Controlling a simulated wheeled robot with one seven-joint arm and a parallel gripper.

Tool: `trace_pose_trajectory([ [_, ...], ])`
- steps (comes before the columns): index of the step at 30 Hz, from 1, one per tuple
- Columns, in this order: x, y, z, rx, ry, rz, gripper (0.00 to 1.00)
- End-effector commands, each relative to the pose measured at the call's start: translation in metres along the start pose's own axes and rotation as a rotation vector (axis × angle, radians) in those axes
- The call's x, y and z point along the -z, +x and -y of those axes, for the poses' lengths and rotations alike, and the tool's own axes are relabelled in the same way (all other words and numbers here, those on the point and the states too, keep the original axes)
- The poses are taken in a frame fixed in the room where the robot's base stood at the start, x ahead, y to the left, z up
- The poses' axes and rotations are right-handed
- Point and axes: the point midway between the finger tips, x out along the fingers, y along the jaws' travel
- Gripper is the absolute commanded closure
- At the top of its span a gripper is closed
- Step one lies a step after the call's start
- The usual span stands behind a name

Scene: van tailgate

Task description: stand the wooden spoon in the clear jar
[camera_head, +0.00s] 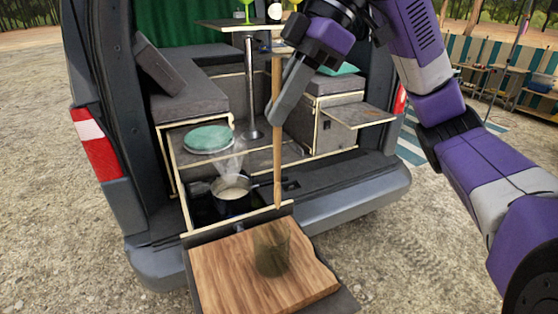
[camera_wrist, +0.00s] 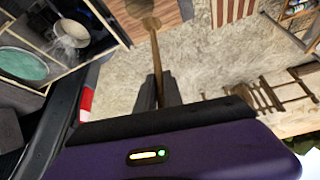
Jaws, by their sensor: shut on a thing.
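The long wooden spoon (camera_head: 278,160) hangs nearly upright from my gripper (camera_head: 280,108), which is shut on its upper part. In the wrist view the spoon (camera_wrist: 154,55) runs out between the two fingers (camera_wrist: 159,90), with its far end near the top edge. The clear jar (camera_head: 272,250) looks dark and see-through and stands upright on the wooden board (camera_head: 225,270). In the head view the spoon's lower end is just above the jar's rim in the picture, apart from it. The jar is only partly visible in the wrist view (camera_wrist: 138,8).
A steaming pot (camera_head: 232,190) sits on the hob left of the spoon, with a teal round lid or plate (camera_head: 208,138) behind it. A small table (camera_head: 238,25) with green glasses stands behind my gripper. The board around the jar is clear.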

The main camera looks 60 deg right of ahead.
Motion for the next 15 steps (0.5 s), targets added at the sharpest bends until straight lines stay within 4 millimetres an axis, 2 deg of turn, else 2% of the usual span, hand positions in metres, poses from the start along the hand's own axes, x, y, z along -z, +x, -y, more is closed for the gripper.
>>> trace_pose_trajectory([
  [3, -0.014, 0.025, 0.001, 0.005, 0.003, -0.002, 1.0],
  [6, -0.023, 0.041, 0.001, 0.003, 0.002, -0.002, 1.0],
  [15, -0.036, 0.065, 0.001, 0.002, 0.001, -0.002, 1.0],
])
